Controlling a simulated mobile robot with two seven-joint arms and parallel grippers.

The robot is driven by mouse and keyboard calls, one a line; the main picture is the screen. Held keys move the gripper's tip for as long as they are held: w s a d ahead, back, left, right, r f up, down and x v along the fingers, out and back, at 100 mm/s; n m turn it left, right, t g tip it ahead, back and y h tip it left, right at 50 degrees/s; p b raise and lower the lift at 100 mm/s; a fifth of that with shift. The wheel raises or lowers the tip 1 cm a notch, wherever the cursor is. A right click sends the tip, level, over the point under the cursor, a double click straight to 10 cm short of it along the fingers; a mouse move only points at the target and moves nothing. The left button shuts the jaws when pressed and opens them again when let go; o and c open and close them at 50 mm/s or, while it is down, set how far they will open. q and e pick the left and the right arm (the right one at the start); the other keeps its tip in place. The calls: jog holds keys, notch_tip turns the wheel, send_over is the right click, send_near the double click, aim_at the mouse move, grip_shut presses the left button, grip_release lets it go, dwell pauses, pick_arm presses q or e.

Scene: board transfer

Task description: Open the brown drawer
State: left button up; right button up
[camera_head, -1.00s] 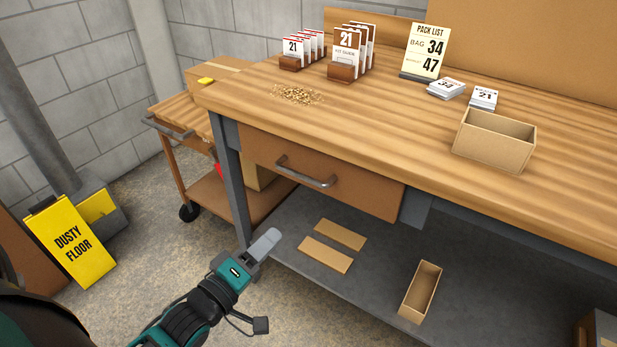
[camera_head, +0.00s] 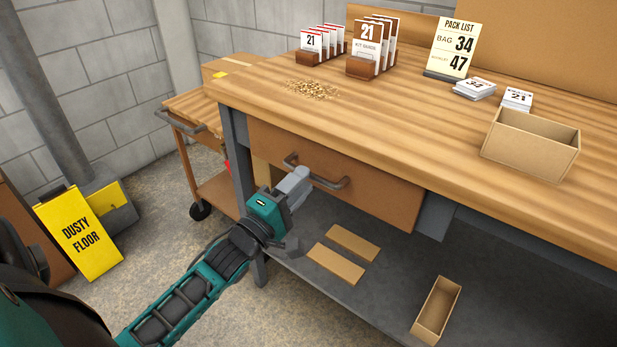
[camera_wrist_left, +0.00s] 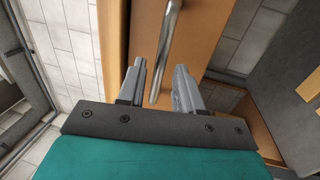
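The brown drawer (camera_head: 385,193) is closed under the wooden workbench top. Its grey bar handle (camera_head: 333,186) runs across its front. My left gripper (camera_head: 299,178) is in front of the drawer, at the left part of the handle. In the left wrist view, my left gripper (camera_wrist_left: 160,82) has its two fingers apart. The handle (camera_wrist_left: 167,50) shows between and just beyond the fingers, and the drawer front (camera_wrist_left: 205,35) is behind it. I cannot tell whether a finger touches the handle. My right gripper is not in view.
The workbench top (camera_head: 420,130) holds cards, a pack list sign (camera_head: 455,48) and an open box (camera_head: 530,145). The lower shelf (camera_head: 370,295) below the drawer holds flat boards and a small box. A cart (camera_head: 215,190) and a yellow sign (camera_head: 80,235) stand left.

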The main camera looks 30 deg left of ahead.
pick_arm(q)
jog(key=shift+x, duration=1.6)
jog(key=shift+c, duration=0.4)
grip_shut()
